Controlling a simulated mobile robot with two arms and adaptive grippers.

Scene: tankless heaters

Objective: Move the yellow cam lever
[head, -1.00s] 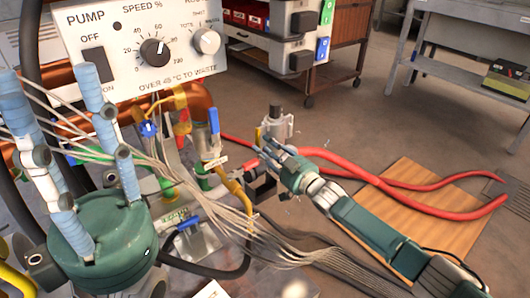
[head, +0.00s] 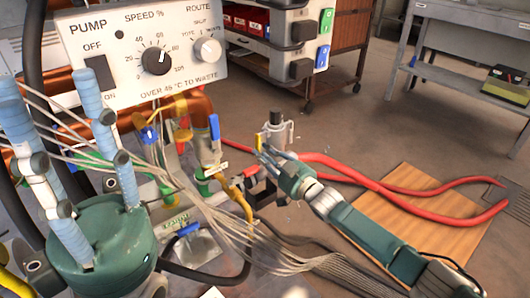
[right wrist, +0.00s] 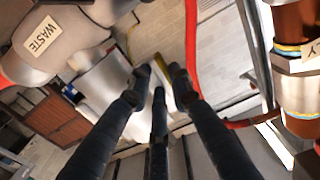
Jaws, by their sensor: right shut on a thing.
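The yellow cam lever (head: 257,142) is a small upright yellow piece beside a grey cylindrical fitting (head: 277,132) in the head view. My right gripper (head: 265,153) reaches it from the lower right, its dark fingers closed in at the lever. In the right wrist view, a yellow strip (right wrist: 174,73) shows between the fingertips of the right gripper (right wrist: 160,78). The exact contact is partly hidden by the fingers. My left gripper (head: 50,88) is at the far left, teal with blue-wrapped fingers pointing up and spread apart, with nothing seen between them.
A pump panel (head: 150,60) stands behind the left gripper. Pale wires (head: 200,215) cross the front from left to right. Valves with blue handles (head: 214,128) stand left of the fitting. Red hoses (head: 430,205) run right over a wooden board (head: 440,235). Open floor lies behind.

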